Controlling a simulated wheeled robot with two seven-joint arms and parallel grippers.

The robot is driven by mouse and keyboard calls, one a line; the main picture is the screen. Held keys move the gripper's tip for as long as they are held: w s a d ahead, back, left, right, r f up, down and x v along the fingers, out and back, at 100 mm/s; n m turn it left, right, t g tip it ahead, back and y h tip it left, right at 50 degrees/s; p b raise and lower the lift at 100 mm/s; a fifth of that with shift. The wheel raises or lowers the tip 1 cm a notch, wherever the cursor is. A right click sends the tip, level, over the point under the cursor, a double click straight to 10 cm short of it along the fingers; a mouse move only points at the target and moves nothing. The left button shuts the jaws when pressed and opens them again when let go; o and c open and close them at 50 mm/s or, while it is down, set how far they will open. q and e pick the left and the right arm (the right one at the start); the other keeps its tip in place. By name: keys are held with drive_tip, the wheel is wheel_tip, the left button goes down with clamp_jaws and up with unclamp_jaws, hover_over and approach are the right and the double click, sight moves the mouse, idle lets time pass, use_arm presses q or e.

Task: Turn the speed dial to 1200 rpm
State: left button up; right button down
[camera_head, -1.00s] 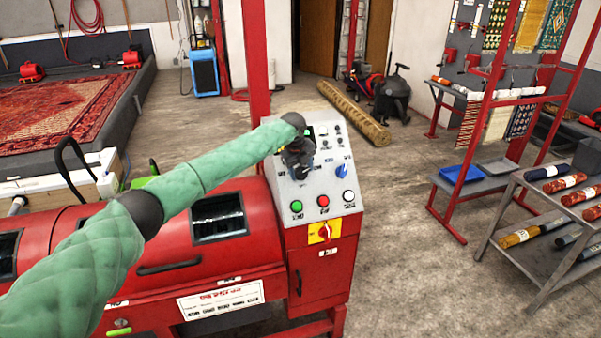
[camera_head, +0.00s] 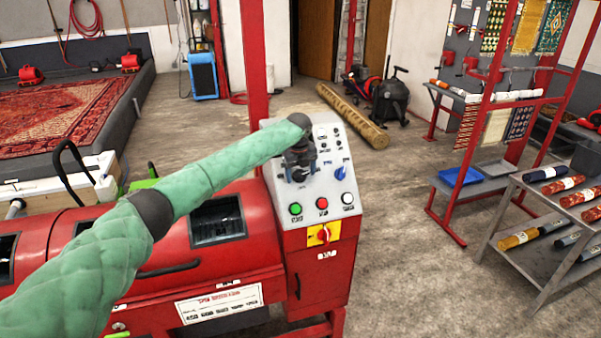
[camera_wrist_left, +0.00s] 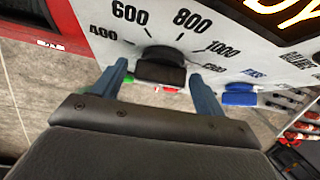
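The speed dial (camera_wrist_left: 160,70) is a dark knob with a raised grip bar on the pale sloped control panel (camera_head: 331,188) of a red machine. In the left wrist view, printed marks 400, 600, 800, 1000 and a partly covered 1200 curve around it. Which mark it points to is unclear. My left gripper (camera_wrist_left: 160,78) is open, with one blue-grey finger on each side of the dial and a visible gap at each side. In the head view my left gripper (camera_head: 300,173) covers the dial. My right gripper is out of view.
A blue knob (camera_head: 342,173) sits right of the dial. Green (camera_head: 295,209), red (camera_head: 322,203) and white (camera_head: 348,198) buttons lie below, above a red-and-yellow switch (camera_head: 323,234). A lit display (camera_wrist_left: 282,10) is close by in the wrist view. The floor right of the machine is clear.

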sight(300, 177)
use_arm(q)
drive_tip(key=shift+r, duration=0.35)
drive_tip(key=shift+s+r+b, duration=0.2)
drive_tip(key=shift+r+b, duration=0.65)
drive_tip(key=shift+r, duration=0.15)
drive_tip(key=r, duration=0.1)
drive_tip(key=r+b, duration=0.1)
drive_tip(key=r, duration=0.1)
drive_tip(key=shift+s+a+r, duration=0.15)
drive_tip(key=shift+s+r, duration=0.05)
drive_tip(key=shift+s, duration=0.15)
drive_tip(key=shift+s+r+b, duration=0.2)
drive_tip(key=shift+r+b, duration=0.15)
drive_tip(key=shift+r, duration=0.45)
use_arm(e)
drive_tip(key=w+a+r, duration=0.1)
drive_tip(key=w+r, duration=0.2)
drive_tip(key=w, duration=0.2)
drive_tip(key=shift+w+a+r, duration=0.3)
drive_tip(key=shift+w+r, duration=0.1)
